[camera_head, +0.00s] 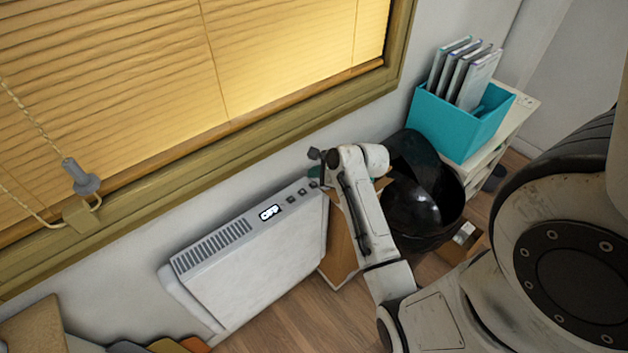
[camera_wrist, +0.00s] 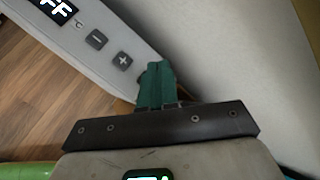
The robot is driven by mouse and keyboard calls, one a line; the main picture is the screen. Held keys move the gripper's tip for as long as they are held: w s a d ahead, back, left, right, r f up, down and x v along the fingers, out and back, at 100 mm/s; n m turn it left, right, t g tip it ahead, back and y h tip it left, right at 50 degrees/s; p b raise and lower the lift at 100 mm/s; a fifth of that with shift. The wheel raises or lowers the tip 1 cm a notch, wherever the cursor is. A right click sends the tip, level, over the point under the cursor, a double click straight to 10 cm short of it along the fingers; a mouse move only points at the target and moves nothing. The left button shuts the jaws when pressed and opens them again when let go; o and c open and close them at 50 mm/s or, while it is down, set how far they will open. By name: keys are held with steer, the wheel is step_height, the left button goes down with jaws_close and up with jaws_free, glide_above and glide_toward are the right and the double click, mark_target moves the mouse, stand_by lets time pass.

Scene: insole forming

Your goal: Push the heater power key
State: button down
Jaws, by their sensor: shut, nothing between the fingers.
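The white heater (camera_head: 255,262) stands against the wall under the window. Its top has a vent grille, a lit display (camera_head: 270,212) reading "OFF" and small dark keys (camera_head: 302,191) towards the right end. In the wrist view the display (camera_wrist: 55,10), a minus key (camera_wrist: 96,40) and a plus key (camera_wrist: 123,61) show. My gripper (camera_wrist: 158,66) is shut and empty, its green fingers at the heater's end just past the plus key. They cover that part of the top; I see no power key there. In the head view my gripper (camera_head: 315,172) is mostly hidden by my arm; contact cannot be told.
A glossy black bin (camera_head: 425,210) stands right of the heater, partly behind my arm. A teal file box (camera_head: 455,122) with folders sits on a pale shelf (camera_head: 517,105). The window frame (camera_head: 250,140) runs above the heater. Wooden floor shows in front.

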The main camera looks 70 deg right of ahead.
mark_target(316, 187)
step_height(316, 187, up, 4)
steer(key=p, duration=0.4)
steer(key=shift+r, duration=0.1)
